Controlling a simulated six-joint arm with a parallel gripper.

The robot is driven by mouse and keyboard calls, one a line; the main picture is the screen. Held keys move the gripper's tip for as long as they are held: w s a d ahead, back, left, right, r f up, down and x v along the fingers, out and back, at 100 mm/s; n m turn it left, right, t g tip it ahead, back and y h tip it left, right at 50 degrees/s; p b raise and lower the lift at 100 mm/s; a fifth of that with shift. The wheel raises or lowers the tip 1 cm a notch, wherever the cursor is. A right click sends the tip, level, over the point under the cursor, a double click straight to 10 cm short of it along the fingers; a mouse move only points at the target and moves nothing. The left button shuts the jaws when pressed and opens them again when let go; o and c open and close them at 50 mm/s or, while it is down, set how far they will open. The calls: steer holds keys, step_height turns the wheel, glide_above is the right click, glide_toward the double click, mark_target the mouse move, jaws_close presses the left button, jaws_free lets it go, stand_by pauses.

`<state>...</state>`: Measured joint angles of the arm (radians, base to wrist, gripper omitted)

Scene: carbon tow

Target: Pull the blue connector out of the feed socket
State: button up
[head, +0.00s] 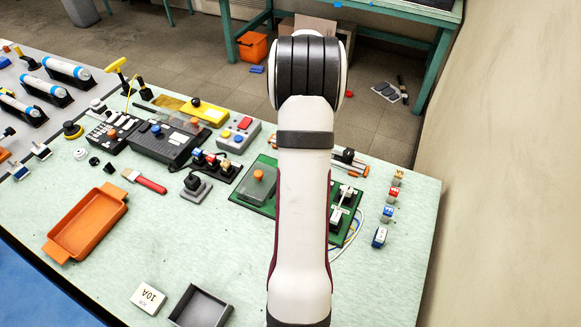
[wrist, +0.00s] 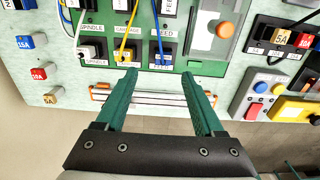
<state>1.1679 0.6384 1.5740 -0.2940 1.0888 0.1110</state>
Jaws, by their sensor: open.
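The green board (wrist: 190,52) fills the top middle of the wrist view, with a row of black sockets along its edge. The feed socket (wrist: 162,56) is the rightmost of the row, under a FEED label. A blue cable runs down to the small blue connector (wrist: 163,47) seated there; its details are small. My gripper (wrist: 160,76) has its two green fingers spread wide and empty, with their tips just short of the feed socket in the picture. In the head view my arm hides the gripper and part of the green board (head: 262,208).
An orange knob (wrist: 225,30) stands to the right. Small labelled blocks (wrist: 39,74) lie at the left. An orange tray (head: 70,256) stands at the head view's left.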

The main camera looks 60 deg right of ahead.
steer(key=f, duration=0.7)
steer(key=shift+w+d+f, duration=0.2)
steer(key=shift+w+f, duration=0.05)
steer(key=shift+w, duration=0.05)
jaws_close()
